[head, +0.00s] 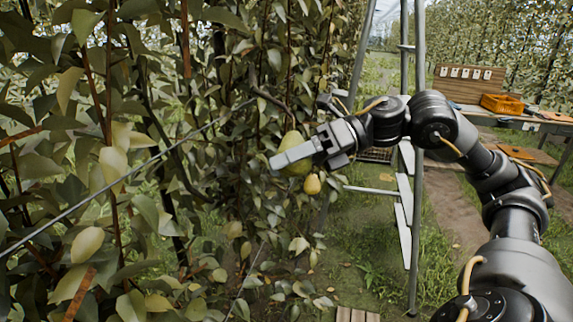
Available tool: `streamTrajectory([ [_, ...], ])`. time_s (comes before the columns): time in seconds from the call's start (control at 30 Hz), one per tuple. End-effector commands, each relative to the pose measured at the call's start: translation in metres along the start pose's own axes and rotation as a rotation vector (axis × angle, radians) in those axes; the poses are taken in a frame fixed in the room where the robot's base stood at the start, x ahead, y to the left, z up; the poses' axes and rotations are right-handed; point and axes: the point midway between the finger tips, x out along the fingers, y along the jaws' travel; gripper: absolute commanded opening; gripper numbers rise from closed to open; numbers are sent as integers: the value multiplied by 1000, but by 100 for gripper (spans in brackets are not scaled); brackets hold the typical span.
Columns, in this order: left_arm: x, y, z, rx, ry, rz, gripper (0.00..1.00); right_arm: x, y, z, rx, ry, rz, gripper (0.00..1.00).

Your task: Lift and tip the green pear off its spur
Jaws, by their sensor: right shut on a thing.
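The green pear (292,143) hangs among the leaves at the right edge of the tree row, in the middle of the head view. My right gripper (290,157) reaches it from the right and is shut on it. A grey finger crosses in front and hides the pear's middle; its rounded top shows above the finger. The pear looks upright. Its spur is hidden by leaves or too small to make out. My left gripper is not in view.
A smaller yellow pear (312,184) hangs just below my right gripper. A metal stepladder (417,150) stands close behind my right arm. Branches, leaves and a trellis wire (122,181) fill the left. A bench with an orange crate (502,104) stands at the back right.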

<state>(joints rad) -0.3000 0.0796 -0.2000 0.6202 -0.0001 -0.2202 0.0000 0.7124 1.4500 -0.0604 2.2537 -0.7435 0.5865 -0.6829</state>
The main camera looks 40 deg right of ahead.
Motion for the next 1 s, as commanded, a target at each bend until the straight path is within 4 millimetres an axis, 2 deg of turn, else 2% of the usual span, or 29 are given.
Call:
streamTrajectory([
  [1.0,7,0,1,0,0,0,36,0,15,2,165,-3,69,29],
])
